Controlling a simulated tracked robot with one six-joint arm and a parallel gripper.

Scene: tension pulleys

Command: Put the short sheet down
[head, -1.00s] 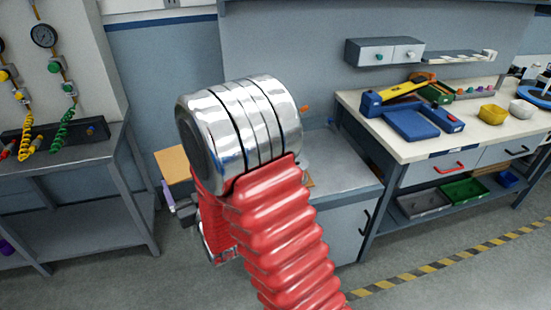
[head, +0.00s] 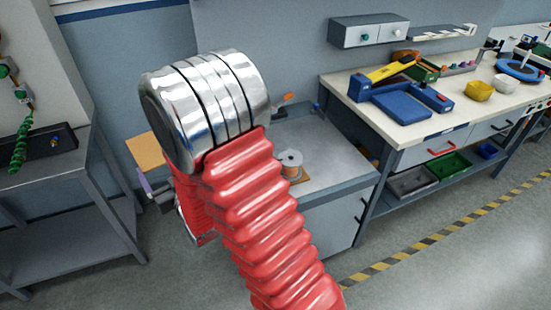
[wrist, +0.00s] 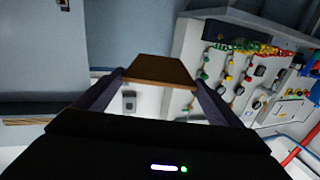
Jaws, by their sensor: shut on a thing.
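The short sheet is a small flat tan-brown panel (wrist: 160,70), held between the two dark fingers of my gripper (wrist: 159,82) in the wrist view. My gripper is shut on it at both side edges. In the head view the sheet (head: 146,150) shows as a tan patch left of my red arm. My gripper there (head: 152,188) is mostly hidden behind the arm, with only a purple-grey finger and dark parts showing. The sheet is in the air, and I cannot tell how high.
A grey low cabinet (head: 335,170) behind my arm carries a wire spool (head: 291,162) and an orange-handled tool. A white-topped workbench (head: 370,115) with blue fixture and bins stands right. A grey metal bench (head: 50,205) stands left. The floor at right is clear.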

